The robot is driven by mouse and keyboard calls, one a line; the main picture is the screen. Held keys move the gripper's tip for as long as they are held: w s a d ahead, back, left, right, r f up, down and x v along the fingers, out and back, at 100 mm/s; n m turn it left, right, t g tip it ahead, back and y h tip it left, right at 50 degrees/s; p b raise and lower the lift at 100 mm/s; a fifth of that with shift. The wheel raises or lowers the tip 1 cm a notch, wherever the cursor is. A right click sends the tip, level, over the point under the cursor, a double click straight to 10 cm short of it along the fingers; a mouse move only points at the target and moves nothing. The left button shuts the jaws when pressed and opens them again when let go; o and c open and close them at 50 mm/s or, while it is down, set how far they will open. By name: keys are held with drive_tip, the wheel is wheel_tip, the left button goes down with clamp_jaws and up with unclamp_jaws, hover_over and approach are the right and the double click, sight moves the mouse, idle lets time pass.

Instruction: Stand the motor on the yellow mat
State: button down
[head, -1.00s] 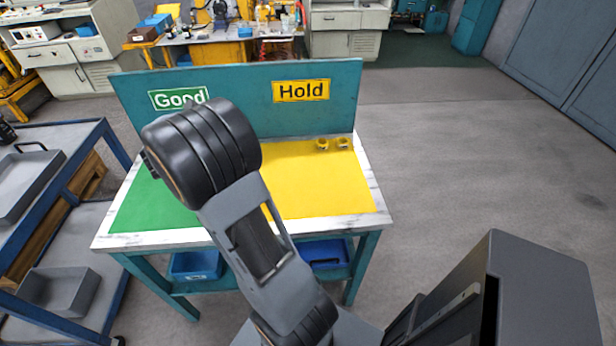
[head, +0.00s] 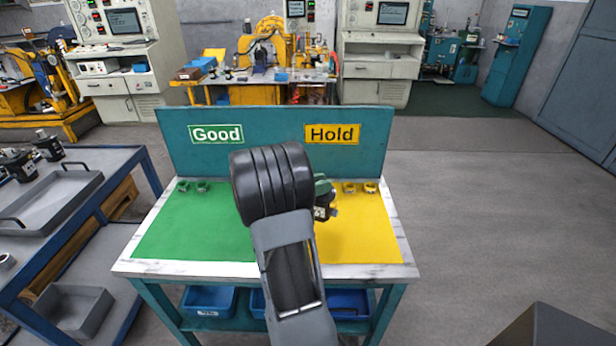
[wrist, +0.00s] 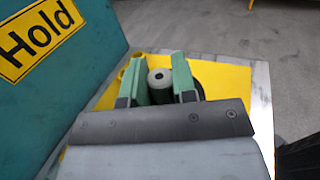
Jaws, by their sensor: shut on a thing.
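The yellow mat (head: 362,238) covers the right half of the table, below the Hold sign; part of it shows in the wrist view (wrist: 236,82). My gripper (wrist: 158,74) has green fingers shut on the motor (wrist: 160,86), whose round pale end shows between them. In the head view the dark motor (head: 324,207) shows just right of my arm, over the left part of the yellow mat, below a green finger (head: 321,184). My arm and fingers hide most of it. I cannot tell whether its lower end touches the mat.
A green mat (head: 190,232) fills the table's left half. Two small rings (head: 360,187) lie at the back of the yellow mat. A teal board (head: 275,125) with Good and Hold signs stands along the back edge. A cart (head: 95,200) stands at left. The yellow mat's front is clear.

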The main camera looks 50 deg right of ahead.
sight(327, 198)
drive_tip(key=shift+s+d+f, duration=0.3)
drive_tip(key=shift+d+f, duration=0.05)
drive_tip(key=shift+f, duration=0.15)
drive_tip(key=shift+s+d+f, duration=0.3)
drive_tip(key=shift+f, duration=0.15)
drive_tip(key=shift+d+f, duration=0.1)
drive_tip(key=shift+f, duration=1.6)
drive_tip(key=shift+f, duration=0.1)
drive_tip(key=c, duration=0.9)
unclamp_jaws()
